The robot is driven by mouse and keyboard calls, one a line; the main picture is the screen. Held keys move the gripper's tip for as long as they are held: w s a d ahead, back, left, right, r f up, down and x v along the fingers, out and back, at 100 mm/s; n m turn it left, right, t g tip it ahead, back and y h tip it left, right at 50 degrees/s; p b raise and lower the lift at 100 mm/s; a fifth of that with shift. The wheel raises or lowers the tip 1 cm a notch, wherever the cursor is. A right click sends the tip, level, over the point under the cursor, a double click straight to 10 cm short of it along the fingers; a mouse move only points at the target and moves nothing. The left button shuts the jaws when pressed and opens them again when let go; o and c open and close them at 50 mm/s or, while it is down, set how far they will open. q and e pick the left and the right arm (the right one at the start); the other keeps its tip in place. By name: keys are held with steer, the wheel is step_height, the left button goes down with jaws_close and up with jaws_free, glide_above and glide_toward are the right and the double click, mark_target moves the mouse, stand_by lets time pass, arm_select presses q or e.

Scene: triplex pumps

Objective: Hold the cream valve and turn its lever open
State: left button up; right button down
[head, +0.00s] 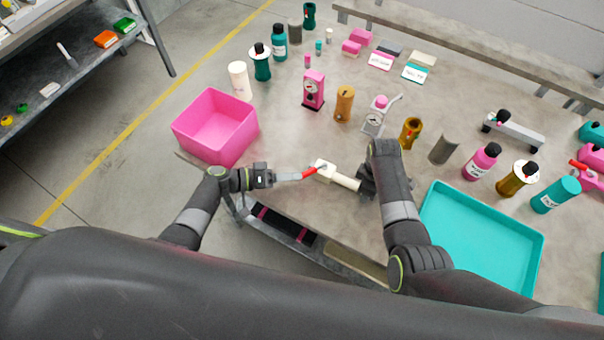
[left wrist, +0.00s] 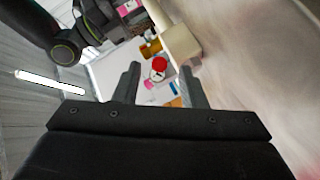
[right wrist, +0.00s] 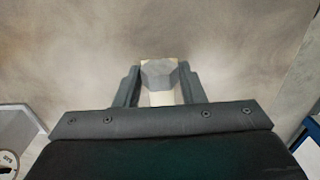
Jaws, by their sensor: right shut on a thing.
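The cream valve (head: 345,180) is held above the front part of the bench, lying roughly level. Its red lever (head: 311,171) points left toward my left gripper. My right gripper (head: 363,184) is shut on the right end of the valve; the right wrist view shows the cream body (right wrist: 161,98) between its fingers (right wrist: 160,85). My left gripper (head: 296,176) is open and faces the lever. In the left wrist view the red lever end (left wrist: 160,64) shows between and just beyond the fingertips (left wrist: 160,70), with the cream valve body (left wrist: 180,42) behind it. Contact cannot be told.
A pink bin (head: 215,128) stands at the left of the bench and a teal tray (head: 482,245) at the right front. Several bottles, a pink gauge block (head: 314,90) and a brown cylinder (head: 344,104) stand behind the valve. Bare bench lies around the valve.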

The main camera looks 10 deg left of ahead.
arm_select(q)
steer(key=v, duration=0.7)
steer(key=shift+a, duration=0.25)
